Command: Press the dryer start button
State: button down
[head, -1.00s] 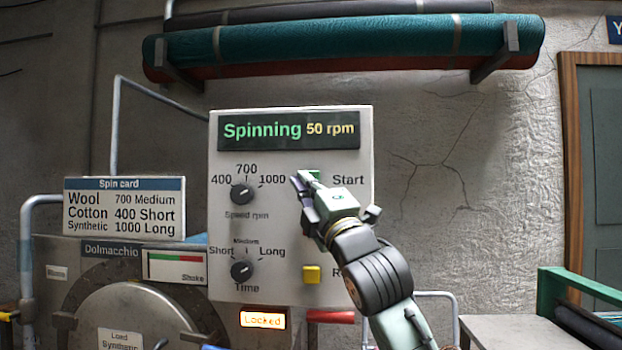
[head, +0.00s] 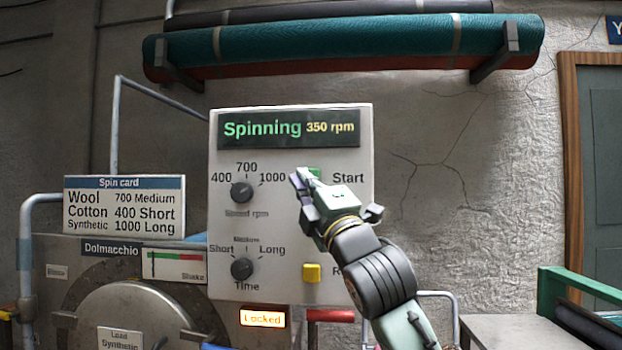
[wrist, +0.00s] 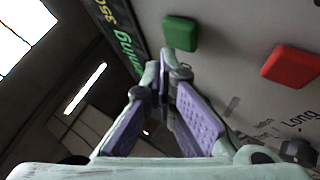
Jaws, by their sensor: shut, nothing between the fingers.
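The green start button (head: 313,170) sits on the white control panel (head: 222,290), left of the word "Start". My gripper (head: 302,181) is in front of the panel and partly hides the button. In the wrist view the green button (wrist: 180,33) shows just beyond the shut, empty fingertips of my gripper (wrist: 165,64). I cannot tell whether they touch it. The display (head: 289,129) reads "Spinning 350 rpm". The speed knob (head: 242,192) and time knob (head: 242,269) are on the panel's left side. The lit "Locked" lamp (head: 262,317) is below the panel.
A red button (wrist: 292,65) shows in the wrist view; my arm hides it in the head view. A yellow button (head: 311,273) is lower on the panel. The spin card (head: 125,184) stands at left above the drum machine. Rolled rugs (head: 350,38) hang above.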

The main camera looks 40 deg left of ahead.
jog(key=s+d, duration=0.1)
jog(key=s+b, duration=0.1)
jog(key=s, duration=0.1)
jog(key=s+d, duration=0.1)
jog(key=shift+s+d, duration=0.15)
jog(key=shift+d, duration=0.15)
dwell(0.8)
